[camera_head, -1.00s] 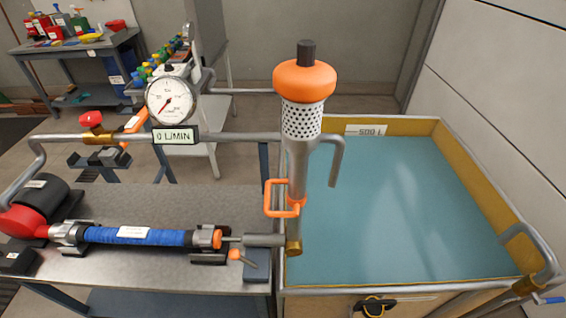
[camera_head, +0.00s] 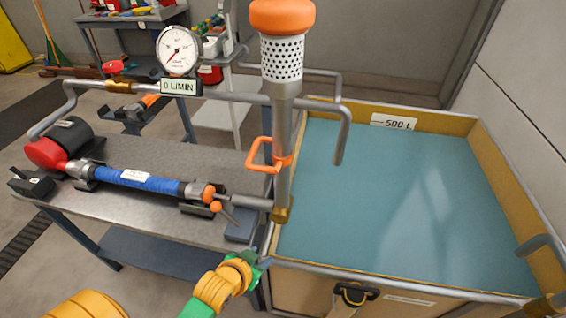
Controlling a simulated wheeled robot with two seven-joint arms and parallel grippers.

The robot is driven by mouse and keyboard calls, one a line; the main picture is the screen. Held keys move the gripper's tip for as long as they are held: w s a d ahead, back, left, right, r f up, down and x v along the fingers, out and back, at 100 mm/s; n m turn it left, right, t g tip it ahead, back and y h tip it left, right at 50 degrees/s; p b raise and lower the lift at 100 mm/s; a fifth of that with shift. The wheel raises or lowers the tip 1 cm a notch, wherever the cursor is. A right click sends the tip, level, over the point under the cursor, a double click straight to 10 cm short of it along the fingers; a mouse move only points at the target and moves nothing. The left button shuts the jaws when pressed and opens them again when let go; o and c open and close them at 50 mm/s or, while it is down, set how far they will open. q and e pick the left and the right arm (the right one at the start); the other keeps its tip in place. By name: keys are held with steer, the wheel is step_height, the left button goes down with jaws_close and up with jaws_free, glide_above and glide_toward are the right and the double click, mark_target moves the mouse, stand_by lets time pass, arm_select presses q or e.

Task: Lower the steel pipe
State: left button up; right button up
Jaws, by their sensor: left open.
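The steel pipe (camera_head: 282,150) stands upright at the tank's left edge. My left gripper (camera_head: 250,260) is low in the picture, open and empty, below and left of the pipe's foot, apart from the handle. My right gripper is out of view.
The water tank (camera_head: 472,118), marked 500 L, fills the right side. A bench (camera_head: 150,220) at left carries a blue-wrapped cylinder (camera_head: 150,182) with a red end. A gauge (camera_head: 178,50) reading 0 L/MIN sits on a horizontal pipe. A latch (camera_head: 355,294) is on the tank's front.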

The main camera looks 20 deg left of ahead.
arm_select(q)
steer(key=w+a+r+t, duration=0.2)
steer(key=w+r+t, duration=0.2)
steer(key=w, duration=0.1)
steer(key=t+y, duration=0.3)
steer(key=t, duration=0.7)
glide_toward(253, 149)
steer(key=w, duration=0.3)
steer(key=shift+n, duration=0.3)
steer(key=x, duration=0.6)
steer(key=shift+s+a+r+p, duration=0.15)
steer(key=shift+a+r+p, duration=0.1)
steer(key=shift+r+p, duration=0.15)
steer(key=shift+w, duration=0.55)
steer(key=shift+s, duration=0.1)
jaws_close()
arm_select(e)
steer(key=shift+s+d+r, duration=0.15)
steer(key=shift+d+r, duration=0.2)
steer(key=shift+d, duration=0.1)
